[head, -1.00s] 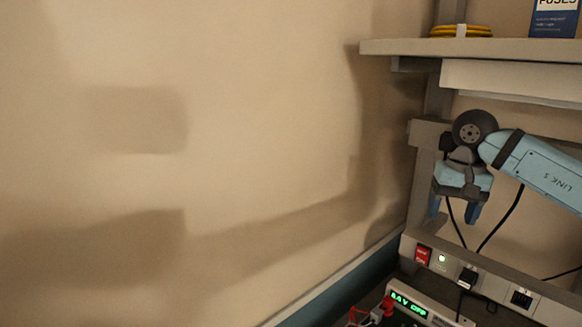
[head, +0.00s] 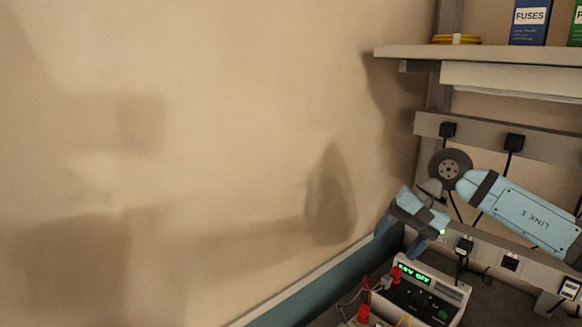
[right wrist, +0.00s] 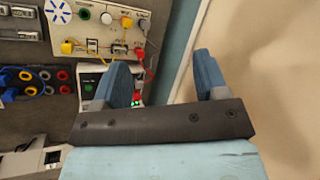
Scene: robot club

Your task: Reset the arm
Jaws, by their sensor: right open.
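My right gripper (head: 402,242) is open and empty. It hangs beside the wall, above and behind the bench power supply in the head view, its two blue fingers pointing down and apart. In the right wrist view my right gripper (right wrist: 162,80) shows its fingers spread, with nothing between them but a strip of teal edge and bench beyond. My right arm's light blue link (head: 525,212), marked LINK 5, comes in from the right, bent at a dark round joint. My left gripper is not in view.
A power supply (head: 420,292) with green digits and red plugs stands on the bench below. A socket rail (head: 510,262) and a shelf (head: 480,53) with yellow cable (head: 456,39) and a fuses box (head: 530,20) are at the right. The plain wall (head: 230,120) fills the left.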

